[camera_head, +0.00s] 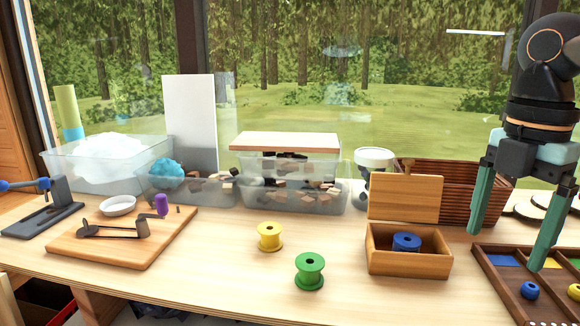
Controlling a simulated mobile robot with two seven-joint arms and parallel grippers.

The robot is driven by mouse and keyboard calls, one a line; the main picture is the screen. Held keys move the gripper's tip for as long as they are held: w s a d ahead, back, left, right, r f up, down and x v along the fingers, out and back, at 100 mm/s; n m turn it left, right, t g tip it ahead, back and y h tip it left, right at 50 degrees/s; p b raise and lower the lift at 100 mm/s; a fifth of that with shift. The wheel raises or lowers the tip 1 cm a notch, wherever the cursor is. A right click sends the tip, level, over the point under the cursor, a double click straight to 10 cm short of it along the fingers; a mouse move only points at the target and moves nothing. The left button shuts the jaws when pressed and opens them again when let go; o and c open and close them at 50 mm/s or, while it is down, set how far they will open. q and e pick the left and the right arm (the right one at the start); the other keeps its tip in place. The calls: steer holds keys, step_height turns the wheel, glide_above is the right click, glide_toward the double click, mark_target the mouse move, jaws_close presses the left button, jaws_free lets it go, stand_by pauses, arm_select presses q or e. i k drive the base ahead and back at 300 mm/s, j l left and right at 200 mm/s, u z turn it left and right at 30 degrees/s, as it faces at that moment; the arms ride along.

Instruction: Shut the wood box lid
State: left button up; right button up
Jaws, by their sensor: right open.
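The wood box (409,262) stands on the table right of centre. Its lid (405,197) is raised, standing nearly upright at the back of the box. A blue spool (407,242) sits inside the box. My right gripper (504,250) is open and empty, pointing down to the right of the box, apart from it, above the sectioned tray. My left gripper is not in view.
A yellow spool (270,236) and a green spool (309,270) stand left of the box. A wooden sectioned tray (490,281) lies to the right. A brown wicker basket (470,177) and a white-topped jar (374,160) stand behind. Clear bins (292,197) line the back.

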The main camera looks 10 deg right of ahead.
mark_target(406, 197)
steer(key=k, duration=0.85)
